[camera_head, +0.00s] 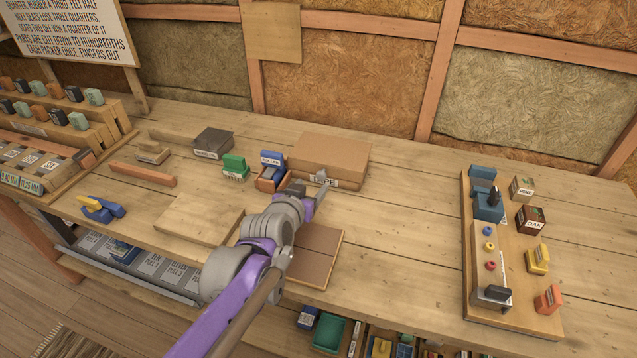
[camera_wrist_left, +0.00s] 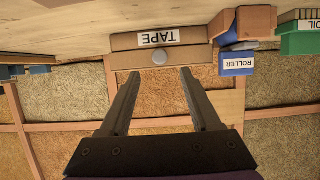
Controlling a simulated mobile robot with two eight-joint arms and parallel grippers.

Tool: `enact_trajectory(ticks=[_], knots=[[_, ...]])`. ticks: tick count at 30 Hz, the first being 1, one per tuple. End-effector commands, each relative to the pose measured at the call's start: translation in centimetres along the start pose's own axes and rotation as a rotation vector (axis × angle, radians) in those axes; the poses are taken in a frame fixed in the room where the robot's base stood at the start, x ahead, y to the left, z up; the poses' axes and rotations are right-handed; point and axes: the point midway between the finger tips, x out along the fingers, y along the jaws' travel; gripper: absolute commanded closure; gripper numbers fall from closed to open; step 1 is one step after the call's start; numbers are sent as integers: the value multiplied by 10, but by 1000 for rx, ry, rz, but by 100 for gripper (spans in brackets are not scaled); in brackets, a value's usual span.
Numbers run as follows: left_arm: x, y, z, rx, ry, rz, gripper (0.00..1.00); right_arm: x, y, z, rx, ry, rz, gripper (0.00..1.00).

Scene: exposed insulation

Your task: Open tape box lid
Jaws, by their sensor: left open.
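The tape box (camera_head: 333,150) is a brown cardboard-coloured box with a white TAPE label, on the workbench near the back wall. Its flat lid looks closed. In the left wrist view the tape box (camera_wrist_left: 190,55) is ahead, with the label on its front and a round grey knob (camera_wrist_left: 160,57) next to it. My left gripper (camera_head: 318,190) is in front of the box, partly covering its label in the head view. In the left wrist view its fingers (camera_wrist_left: 161,73) are apart, with the knob lined up between them and nothing held. Contact cannot be told. My right gripper is not in view.
A brown flat panel (camera_head: 318,242) and a pale board (camera_head: 195,218) lie nearer. A tool board (camera_head: 515,300) is at right. Bench between is clear.

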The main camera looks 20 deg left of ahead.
Motion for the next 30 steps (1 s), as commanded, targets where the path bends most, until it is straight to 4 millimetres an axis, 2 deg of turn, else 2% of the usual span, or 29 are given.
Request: enact_trajectory(ticks=[3, 10, 15, 23, 24, 26, 30], knots=[[26, 0, 2, 0, -1, 1, 36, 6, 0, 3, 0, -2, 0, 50], [60, 0, 2, 0, -2, 0, 36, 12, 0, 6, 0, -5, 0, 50], [72, 0, 1, -1, -2, 0, 36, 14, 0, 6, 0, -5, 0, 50], [73, 0, 1, -1, -2, 0, 36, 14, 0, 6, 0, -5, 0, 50], [73, 0, 1, -1, -2, 0, 38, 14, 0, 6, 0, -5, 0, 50], [73, 0, 1, 0, -2, 0, 49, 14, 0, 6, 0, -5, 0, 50], [73, 0, 1, 0, -2, 0, 74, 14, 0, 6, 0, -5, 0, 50]])
